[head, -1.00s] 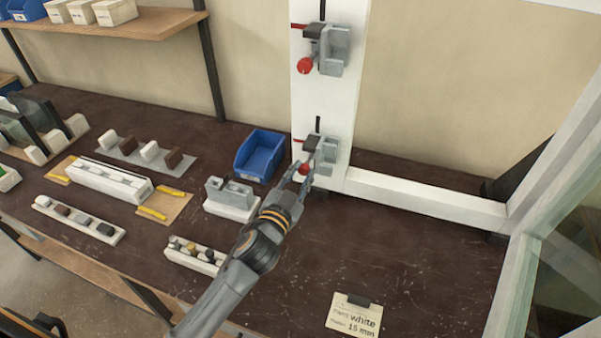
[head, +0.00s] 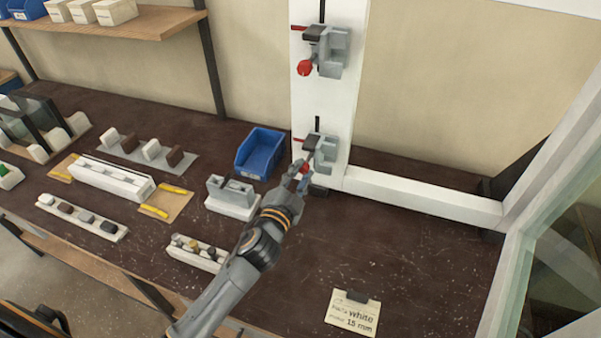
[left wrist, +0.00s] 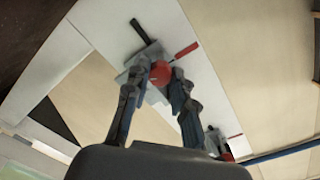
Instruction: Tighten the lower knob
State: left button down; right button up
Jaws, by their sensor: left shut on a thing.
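The lower clamp (head: 322,153) sits on the white upright profile (head: 340,120), with its red knob (head: 304,167) at its lower left. My left gripper (head: 301,172) is at this knob in the head view. In the left wrist view, the red knob (left wrist: 161,73) is between the two fingertips of my left gripper (left wrist: 163,78), which are shut on it. The fingers partly hide the clamp's grey body (left wrist: 148,60) behind. The upper clamp (head: 330,50) with its own red knob (head: 305,68) is higher on the profile. My right gripper is not in view.
A blue bin (head: 260,153) and a grey fixture on a white base (head: 232,197) stand left of the lower clamp. A note card reading "white" and "15 mm" (head: 352,312) lies at the front. The bench right of my arm is mostly clear.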

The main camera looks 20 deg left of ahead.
pick_arm(q)
jog(key=c, duration=1.1)
grip_release()
jog(key=shift+s, duration=0.1)
jog(key=s, duration=1.1)
jog(key=shift+s+a+r, duration=0.15)
jog(key=shift+s+a, duration=0.2)
jog(key=shift+s, duration=0.05)
